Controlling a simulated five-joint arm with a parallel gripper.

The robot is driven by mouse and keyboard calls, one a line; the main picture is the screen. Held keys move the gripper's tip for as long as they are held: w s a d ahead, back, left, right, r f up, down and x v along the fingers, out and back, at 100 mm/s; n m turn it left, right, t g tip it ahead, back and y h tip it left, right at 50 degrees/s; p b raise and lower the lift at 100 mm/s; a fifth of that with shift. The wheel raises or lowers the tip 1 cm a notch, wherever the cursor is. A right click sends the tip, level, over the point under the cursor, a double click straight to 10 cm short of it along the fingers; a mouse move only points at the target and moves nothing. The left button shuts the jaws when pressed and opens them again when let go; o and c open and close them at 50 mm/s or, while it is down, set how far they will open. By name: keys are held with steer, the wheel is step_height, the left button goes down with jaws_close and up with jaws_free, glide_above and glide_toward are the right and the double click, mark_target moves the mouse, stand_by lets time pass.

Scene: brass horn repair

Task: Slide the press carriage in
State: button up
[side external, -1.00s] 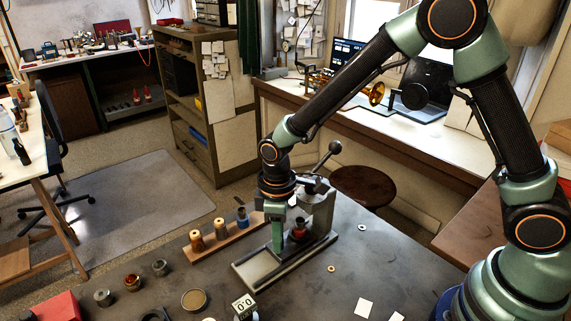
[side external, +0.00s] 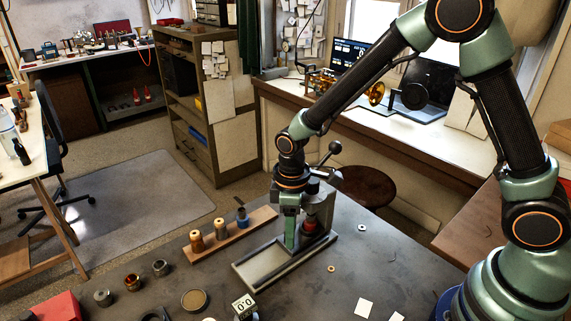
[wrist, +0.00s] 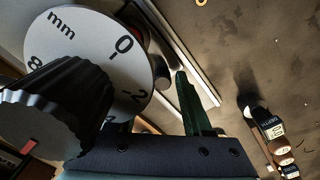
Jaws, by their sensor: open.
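The press (side external: 322,205) stands on the dark bench, with its ball-ended lever raised and a railed base (side external: 262,262) reaching toward the front left. The carriage, with a red part (side external: 310,228) showing, sits at the inner end of the rails under the press head, partly hidden by my gripper. My gripper (side external: 290,243) is open and points down beside the carriage, on its outer side; I cannot tell if it touches. In the wrist view a green finger (wrist: 188,105) shows beside the rails (wrist: 185,55); a white mm dial (wrist: 90,65) hides much of the press.
A wooden rack (side external: 235,232) with several spools stands left of the rails. Small cups (side external: 161,268), a round tin (side external: 194,300) and a 0.0 display block (side external: 244,306) lie nearer the front. The rails' front part is empty.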

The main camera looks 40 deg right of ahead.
step_height(320, 180, up, 12)
stand_by(0.6)
steer(key=shift+r, duration=0.1)
step_height(320, 180, up, 6)
steer(key=m+t, duration=0.2)
steer(key=m, duration=0.1)
glide_above(316, 238)
steer(key=s+d+r+m+t, duration=0.2)
steer(key=s+d+m+t, duration=0.1)
steer(key=s+d+m, duration=0.3)
steer(key=shift+s+d+r+t, duration=0.3)
steer(key=shift+s+r, duration=0.05)
